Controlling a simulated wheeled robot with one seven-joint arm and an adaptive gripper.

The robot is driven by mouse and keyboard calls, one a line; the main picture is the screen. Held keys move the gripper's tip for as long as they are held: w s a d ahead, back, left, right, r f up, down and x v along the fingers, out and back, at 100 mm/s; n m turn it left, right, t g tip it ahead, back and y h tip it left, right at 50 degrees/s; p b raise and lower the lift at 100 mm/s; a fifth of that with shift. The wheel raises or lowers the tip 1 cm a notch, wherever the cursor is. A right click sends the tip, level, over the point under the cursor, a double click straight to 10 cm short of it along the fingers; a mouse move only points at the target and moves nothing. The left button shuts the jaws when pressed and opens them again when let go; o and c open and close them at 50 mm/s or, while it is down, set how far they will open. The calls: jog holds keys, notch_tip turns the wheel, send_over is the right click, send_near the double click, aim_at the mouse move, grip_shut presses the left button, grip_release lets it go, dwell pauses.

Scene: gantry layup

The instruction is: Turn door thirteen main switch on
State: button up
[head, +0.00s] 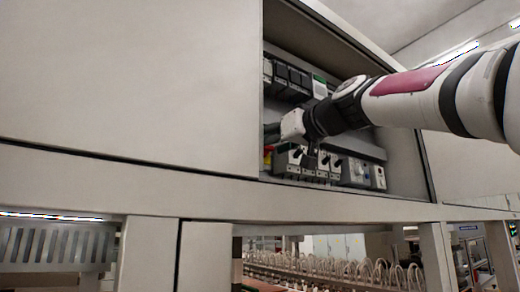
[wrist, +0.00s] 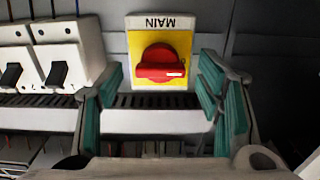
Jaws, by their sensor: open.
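The main switch (wrist: 160,72) shows in the wrist view as a red rotary knob on a yellow plate, under a white label reading MAIN upside down. The knob's grip bar lies roughly across the picture. My gripper (wrist: 161,92) is open, with one teal-padded finger on each side of the switch and nothing between them touching the knob that I can see. In the head view my gripper (head: 272,133) reaches into the open cabinet, and a sliver of the red and yellow switch (head: 268,156) shows just below it. No door number is readable.
White breakers (wrist: 40,55) with black levers stand left of the switch in the wrist view. A slotted rail (wrist: 150,101) runs below. In the head view, the cabinet opening is bounded by a large panel (head: 130,90) at left and a lower ledge (head: 330,203).

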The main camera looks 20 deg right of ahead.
jog(key=shift+w+a, duration=0.2)
jog(key=shift+w, duration=0.3)
jog(key=c, duration=1.2)
jog(key=shift+o, duration=0.2)
